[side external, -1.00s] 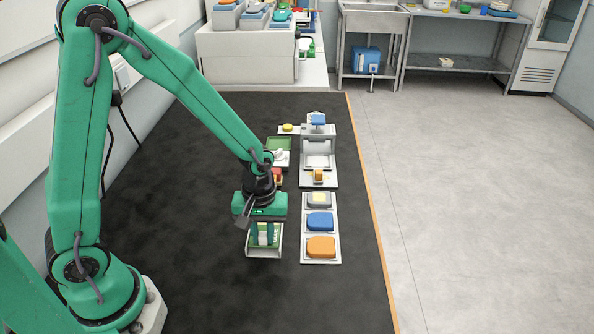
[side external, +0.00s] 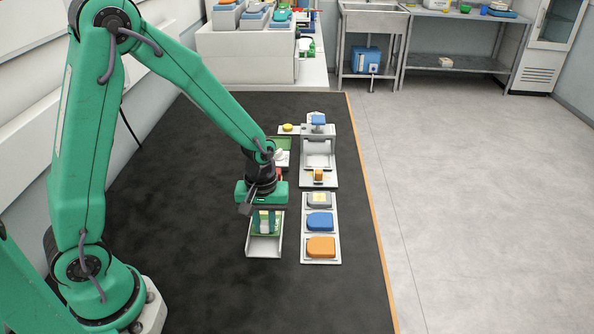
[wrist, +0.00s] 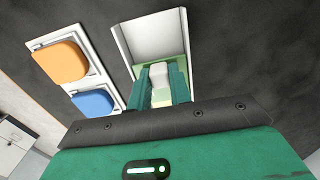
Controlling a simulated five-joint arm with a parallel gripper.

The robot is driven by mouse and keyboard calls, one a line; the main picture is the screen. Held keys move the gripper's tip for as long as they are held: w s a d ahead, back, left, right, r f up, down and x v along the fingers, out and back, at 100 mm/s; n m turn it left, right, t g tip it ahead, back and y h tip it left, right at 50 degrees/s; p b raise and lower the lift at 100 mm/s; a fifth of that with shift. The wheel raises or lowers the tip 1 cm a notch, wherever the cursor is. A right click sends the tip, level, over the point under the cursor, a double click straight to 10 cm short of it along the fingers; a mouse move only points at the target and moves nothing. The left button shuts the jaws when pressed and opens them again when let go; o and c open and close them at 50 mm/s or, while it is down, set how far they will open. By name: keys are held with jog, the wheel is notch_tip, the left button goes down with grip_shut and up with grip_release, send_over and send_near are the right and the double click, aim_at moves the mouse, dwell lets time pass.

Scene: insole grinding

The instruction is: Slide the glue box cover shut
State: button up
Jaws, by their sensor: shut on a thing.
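The glue box (side external: 264,251) is a pale, tray-like box on the dark mat, below my gripper in the side view. In the wrist view, the box (wrist: 143,35) shows its white walls and bare inner floor. The green cover (wrist: 175,67) lies across the box's end nearest my gripper. A pale block-like handle (wrist: 159,77) stands up from it. My gripper (wrist: 162,92) points down with its two green fingers shut on the handle, one on each side. In the side view my gripper (side external: 267,224) hides much of the cover and the box's far end.
A pale rack (side external: 334,228) with orange (side external: 321,246), blue (side external: 319,220) and grey blocks stands close to the right of the box. A green tray (side external: 284,143) and a grey fixture (side external: 317,160) stand behind. The mat (side external: 190,220) to the left is clear.

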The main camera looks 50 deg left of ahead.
jog(key=shift+w+a, duration=0.8)
jog(key=shift+w, duration=0.2)
jog(key=o, duration=0.7)
jog(key=shift+s, duration=0.1)
jog(key=shift+r, duration=0.15)
notch_tip(320, 180, up, 7)
jog(key=shift+f, duration=0.15)
dwell(0.4)
